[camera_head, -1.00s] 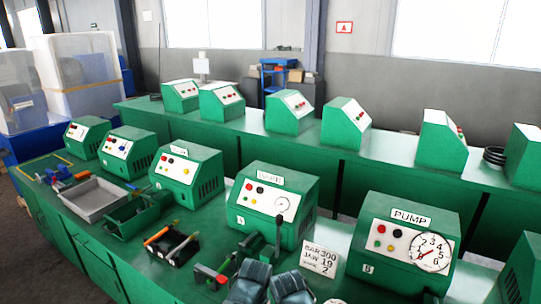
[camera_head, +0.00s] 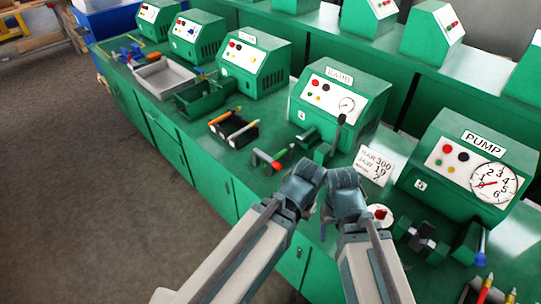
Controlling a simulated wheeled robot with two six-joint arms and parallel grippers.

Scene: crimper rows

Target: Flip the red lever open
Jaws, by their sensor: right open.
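A small red bar (camera_head: 268,160) lies by a green-tipped piece on the green bench, left of a green fixture (camera_head: 322,150) with an upright black-knobbed handle (camera_head: 341,120). A round white disc (camera_head: 376,210) with a red part on it sits partly behind my right gripper; which red part is the lever I cannot tell. My left gripper (camera_head: 308,178) and right gripper (camera_head: 345,182) are side by side at the bench's front edge, near the fixture. Both look empty. The right one is open; the left one's jaws are too unclear to read.
A green pump box (camera_head: 468,165) with a dial stands at right, and another green box (camera_head: 340,95) behind the fixture. A white card (camera_head: 374,165) stands between them. A black tray (camera_head: 233,128) with coloured tools lies left. Dark green blocks (camera_head: 422,238) lie at right.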

